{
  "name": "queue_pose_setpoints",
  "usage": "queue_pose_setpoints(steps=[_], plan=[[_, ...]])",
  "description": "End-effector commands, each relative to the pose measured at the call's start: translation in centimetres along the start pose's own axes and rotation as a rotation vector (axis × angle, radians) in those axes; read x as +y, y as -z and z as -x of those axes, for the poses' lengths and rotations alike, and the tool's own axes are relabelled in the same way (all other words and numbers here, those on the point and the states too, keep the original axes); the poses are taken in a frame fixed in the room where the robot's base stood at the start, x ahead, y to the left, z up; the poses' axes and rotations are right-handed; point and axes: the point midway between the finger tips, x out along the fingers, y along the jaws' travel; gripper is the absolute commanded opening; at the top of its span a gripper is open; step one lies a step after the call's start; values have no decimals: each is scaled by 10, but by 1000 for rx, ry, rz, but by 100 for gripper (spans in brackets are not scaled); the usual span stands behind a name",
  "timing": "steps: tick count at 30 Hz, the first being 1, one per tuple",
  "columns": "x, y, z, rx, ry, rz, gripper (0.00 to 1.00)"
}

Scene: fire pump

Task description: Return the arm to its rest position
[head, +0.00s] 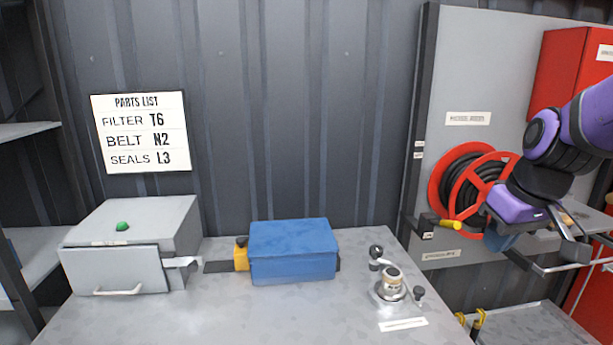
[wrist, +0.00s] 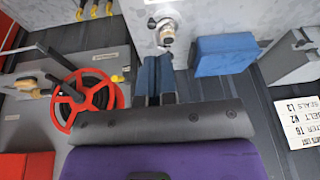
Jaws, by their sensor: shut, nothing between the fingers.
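My arm, purple and black, reaches in from the right edge of the head view. My gripper (head: 497,240) hangs in front of the grey panel, by the lower right of the red hose reel (head: 472,185). In the wrist view its two blue-grey fingers (wrist: 157,82) are together, with nothing seen between them. The hose reel (wrist: 88,102) shows to their left there.
The grey bench (head: 215,315) holds a grey box with a green button (head: 165,235), a blue box (head: 293,250) and a metal valve fitting (head: 390,285). A red cabinet (head: 570,75) is on the panel near my arm. A parts list (head: 141,132) hangs behind.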

Motion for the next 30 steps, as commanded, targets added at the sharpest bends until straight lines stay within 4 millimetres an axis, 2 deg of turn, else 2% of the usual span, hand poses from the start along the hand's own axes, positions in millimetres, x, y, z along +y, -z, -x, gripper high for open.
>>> queue_pose_setpoints(steps=[1,6,15,21,30], plan=[[-7,-7,13,16,-19,-5,0],[-23,-34,46,63,-68,-57,0],[-36,-84,89,157,-111,-158,0],[-37,-99,98,186,-117,-195,0],[-37,-101,99,189,-118,-200,0]])
